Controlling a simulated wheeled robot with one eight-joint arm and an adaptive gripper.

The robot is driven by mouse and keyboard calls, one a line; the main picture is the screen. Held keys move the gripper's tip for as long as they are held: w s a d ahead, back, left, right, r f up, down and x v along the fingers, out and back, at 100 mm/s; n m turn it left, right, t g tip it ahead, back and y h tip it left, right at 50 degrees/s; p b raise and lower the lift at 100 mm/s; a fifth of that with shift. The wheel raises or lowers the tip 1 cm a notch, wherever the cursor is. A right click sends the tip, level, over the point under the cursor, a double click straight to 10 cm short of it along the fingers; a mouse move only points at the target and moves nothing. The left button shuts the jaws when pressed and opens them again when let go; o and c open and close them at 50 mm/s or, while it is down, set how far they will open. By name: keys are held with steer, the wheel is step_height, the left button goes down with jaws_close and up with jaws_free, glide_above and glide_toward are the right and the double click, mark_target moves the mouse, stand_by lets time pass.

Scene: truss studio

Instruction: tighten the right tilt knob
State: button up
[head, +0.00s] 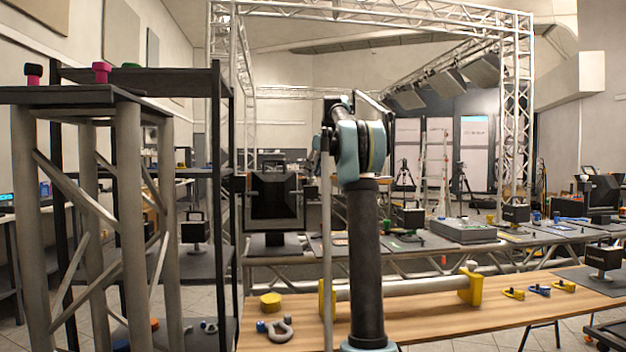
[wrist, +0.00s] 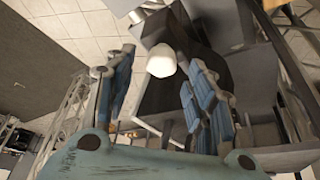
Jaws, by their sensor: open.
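In the wrist view my gripper (wrist: 160,84) is open, with a blue-padded finger on each side. A pale, rounded knob (wrist: 161,62) shows between the fingers, with visible gaps to both. It sits against a dark housing (wrist: 165,95); I cannot tell its depth from the fingertips. In the head view a dark lamp (head: 275,200) with a square front stands left of my arm. The knobs on its sides are too small to make out there. My gripper is hidden behind my arm in the head view.
A wooden bench (head: 430,307) holds a grey tube (head: 400,287) in yellow supports, a grey shackle (head: 275,328) and a yellow disc (head: 270,302). A dark shelf rack (head: 225,180) and a grey-legged stand (head: 70,96) fill the left. Truss (head: 515,110) rises behind.

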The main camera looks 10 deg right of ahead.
steer(key=shift+x, duration=1.05)
steer(key=c, duration=1)
steer(key=shift+c, duration=0.2)
